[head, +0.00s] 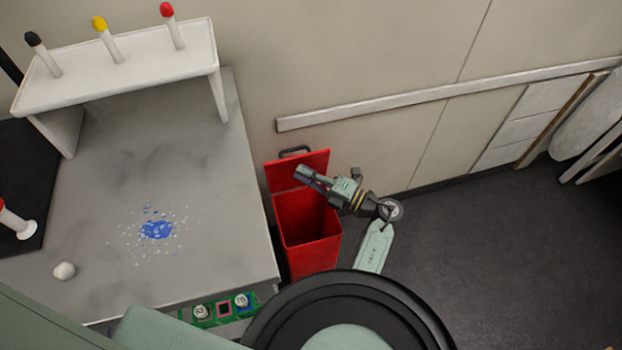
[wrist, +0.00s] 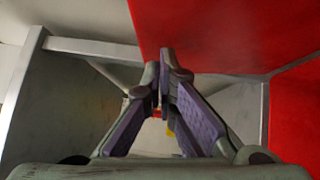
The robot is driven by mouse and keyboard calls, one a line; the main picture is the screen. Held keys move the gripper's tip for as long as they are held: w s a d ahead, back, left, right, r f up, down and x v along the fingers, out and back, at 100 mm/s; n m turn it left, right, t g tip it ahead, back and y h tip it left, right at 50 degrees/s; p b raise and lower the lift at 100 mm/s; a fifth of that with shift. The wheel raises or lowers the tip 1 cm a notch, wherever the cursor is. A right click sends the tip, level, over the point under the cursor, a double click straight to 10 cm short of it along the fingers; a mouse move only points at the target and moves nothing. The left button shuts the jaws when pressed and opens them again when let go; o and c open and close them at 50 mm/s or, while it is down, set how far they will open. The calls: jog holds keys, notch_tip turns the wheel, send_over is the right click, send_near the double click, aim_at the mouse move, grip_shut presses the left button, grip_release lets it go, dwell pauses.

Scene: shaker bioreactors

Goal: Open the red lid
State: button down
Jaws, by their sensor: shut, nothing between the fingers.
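The red lid (head: 312,162) is raised, standing up at the wall side of the red bin (head: 312,262). A dark handle shows at its top edge, and the bin's mouth is uncovered. My gripper (head: 299,171) is shut and empty, over the bin in front of the lid in the head view. In the wrist view the closed fingertips (wrist: 164,52) overlap the lower left edge of a red panel (wrist: 230,35), which looks like the lid. I cannot tell whether they touch it. More red (wrist: 295,115) fills the right side there.
A grey bench (head: 190,265) stands left of the bin, with a white rack (head: 140,68) holding several capped tubes, a blue-and-white spill (head: 156,230) and a small white ball (head: 64,271). The wall with a rail (head: 440,96) is behind. Dark floor (head: 480,240) is clear to the right.

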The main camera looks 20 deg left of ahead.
aim_at(300, 160)
jog(key=shift+w, duration=0.1)
jog(key=shift+w+a+r+b, duration=0.15)
jog(key=shift+w+a+b, duration=0.3)
jog(key=shift+w+b, duration=0.2)
jog(key=shift+w+a+r+b, duration=0.15)
jog(key=shift+w+a+b, duration=0.25)
jog(key=shift+w+b, duration=0.15)
jog(key=shift+w+a+r, duration=0.2)
jog(key=shift+w, duration=0.1)
jog(key=shift+s, duration=0.15)
